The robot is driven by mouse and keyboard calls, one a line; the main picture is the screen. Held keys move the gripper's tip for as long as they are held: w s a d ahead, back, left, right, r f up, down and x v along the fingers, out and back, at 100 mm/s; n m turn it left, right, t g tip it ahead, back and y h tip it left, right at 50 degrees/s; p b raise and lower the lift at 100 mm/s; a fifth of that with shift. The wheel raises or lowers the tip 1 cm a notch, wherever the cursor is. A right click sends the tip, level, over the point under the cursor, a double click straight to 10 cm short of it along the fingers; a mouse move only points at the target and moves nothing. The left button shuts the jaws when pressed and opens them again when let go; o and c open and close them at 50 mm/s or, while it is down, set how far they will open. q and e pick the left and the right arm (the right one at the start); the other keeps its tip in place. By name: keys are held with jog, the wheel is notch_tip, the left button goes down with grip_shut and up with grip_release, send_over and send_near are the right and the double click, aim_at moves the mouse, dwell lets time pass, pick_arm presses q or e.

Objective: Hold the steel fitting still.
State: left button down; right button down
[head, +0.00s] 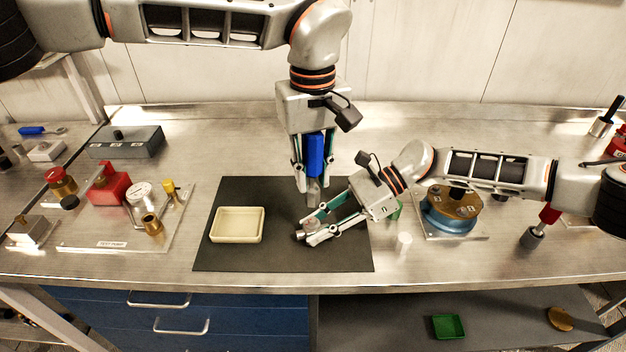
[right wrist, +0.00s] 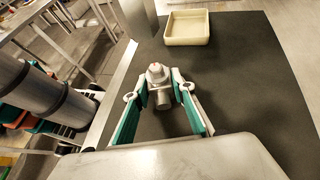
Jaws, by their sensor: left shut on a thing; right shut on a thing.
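The steel fitting (head: 300,234) is small and metallic, low over the dark mat (head: 215,195). My right gripper (head: 306,231) is shut on it. In the right wrist view the fitting (right wrist: 158,84) sits between the two fingertips of that gripper (right wrist: 159,92). My left gripper (head: 314,184) points down above and behind the right one. It is shut on a blue-handled tool (head: 315,152) with a grey metal lower end. The lower end comes down close to the right gripper; whether it touches anything is hidden.
A cream tray (head: 214,240) stands on the mat to the left. A plate with a gauge (head: 138,192) and red and brass parts is farther left. A blue and bronze round unit (head: 452,212) stands under my right arm.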

dwell(0.3)
jog(key=c, duration=1.6)
grip_release()
jog(key=v, duration=1.1)
jog(key=shift+w+d+r, duration=0.15)
jog(key=shift+d, duration=0.3)
